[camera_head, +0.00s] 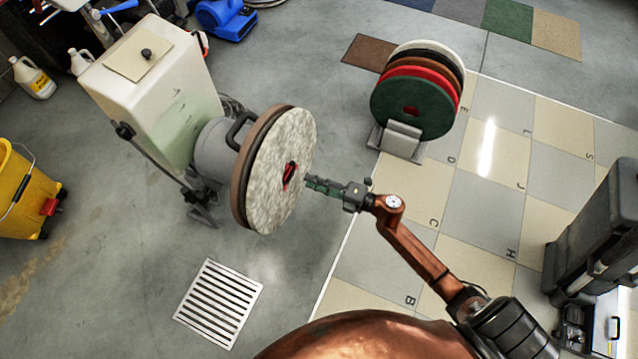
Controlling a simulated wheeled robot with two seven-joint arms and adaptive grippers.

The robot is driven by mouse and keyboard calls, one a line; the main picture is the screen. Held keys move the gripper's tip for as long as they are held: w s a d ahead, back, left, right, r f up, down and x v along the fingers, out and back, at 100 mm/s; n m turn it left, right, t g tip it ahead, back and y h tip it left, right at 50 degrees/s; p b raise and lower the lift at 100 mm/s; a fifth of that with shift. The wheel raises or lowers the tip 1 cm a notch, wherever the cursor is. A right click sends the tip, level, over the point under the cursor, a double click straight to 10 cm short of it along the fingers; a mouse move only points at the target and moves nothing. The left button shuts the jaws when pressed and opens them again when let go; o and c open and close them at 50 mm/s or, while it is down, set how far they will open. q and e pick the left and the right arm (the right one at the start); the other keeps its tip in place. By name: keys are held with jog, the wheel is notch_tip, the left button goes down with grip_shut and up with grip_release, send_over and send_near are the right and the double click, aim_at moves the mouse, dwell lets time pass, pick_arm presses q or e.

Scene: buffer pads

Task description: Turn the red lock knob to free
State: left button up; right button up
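The red lock knob (288,175) sits at the centre of a mottled white pad (280,205) on the floor machine (215,150), which is tipped back so the pad faces right. My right gripper (309,184) reaches in from the right at knob height. Its fingertips are close to the knob. I cannot tell whether they touch it, nor whether the fingers are open or shut. My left gripper is not in view.
A rack (398,143) holds several round pads, with a green pad (412,108) in front. A floor drain (219,303) lies below the machine. A yellow bucket (22,190) stands at left and a dark case (600,235) at right. Open floor surrounds the machine's front.

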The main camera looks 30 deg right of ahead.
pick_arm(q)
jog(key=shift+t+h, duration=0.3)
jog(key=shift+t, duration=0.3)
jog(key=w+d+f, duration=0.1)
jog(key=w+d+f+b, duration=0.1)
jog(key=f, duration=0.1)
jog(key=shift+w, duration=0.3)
pick_arm(e)
jog(key=x, duration=0.7)
jog(key=shift+w+a, duration=0.2)
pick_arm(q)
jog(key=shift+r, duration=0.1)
pick_arm(e)
grip_shut()
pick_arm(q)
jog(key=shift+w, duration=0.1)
